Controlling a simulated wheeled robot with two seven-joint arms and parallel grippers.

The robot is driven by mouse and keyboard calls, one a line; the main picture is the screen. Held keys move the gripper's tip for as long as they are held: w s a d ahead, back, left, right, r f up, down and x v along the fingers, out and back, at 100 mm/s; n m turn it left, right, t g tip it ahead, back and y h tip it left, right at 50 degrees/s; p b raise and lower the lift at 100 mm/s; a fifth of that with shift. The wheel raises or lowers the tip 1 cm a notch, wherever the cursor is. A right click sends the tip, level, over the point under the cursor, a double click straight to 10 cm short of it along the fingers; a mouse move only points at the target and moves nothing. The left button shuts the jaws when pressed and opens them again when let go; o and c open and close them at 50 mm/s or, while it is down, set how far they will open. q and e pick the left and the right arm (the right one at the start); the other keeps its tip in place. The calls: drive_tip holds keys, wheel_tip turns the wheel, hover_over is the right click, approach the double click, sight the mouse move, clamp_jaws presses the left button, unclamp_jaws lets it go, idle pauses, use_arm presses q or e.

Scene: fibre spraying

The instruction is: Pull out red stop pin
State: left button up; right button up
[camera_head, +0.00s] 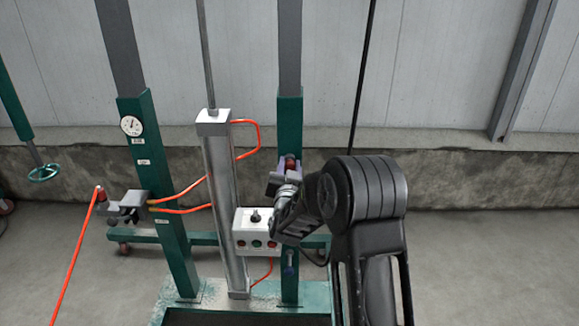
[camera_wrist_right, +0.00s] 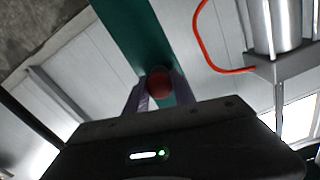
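The red stop pin shows as a round red knob (camera_head: 290,162) on the right green post (camera_head: 290,120) in the head view. In the right wrist view the red knob (camera_wrist_right: 159,82) sits in front of the green post (camera_wrist_right: 138,36). My right gripper (camera_head: 286,172) is at the knob, reaching in from the right. Its two fingers (camera_wrist_right: 160,88) lie on both sides of the knob and appear to touch it, so it looks shut on it. The pin's shaft is hidden. My left gripper is not in view.
A white control box (camera_head: 256,232) with buttons is left of my right arm. A metal cylinder (camera_head: 226,200) with orange hoses stands between the posts. A gauge (camera_head: 131,126) is on the left post. A concrete wall ledge (camera_head: 460,165) runs behind. Floor at right is clear.

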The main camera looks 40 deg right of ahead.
clamp_jaws()
idle(0.9)
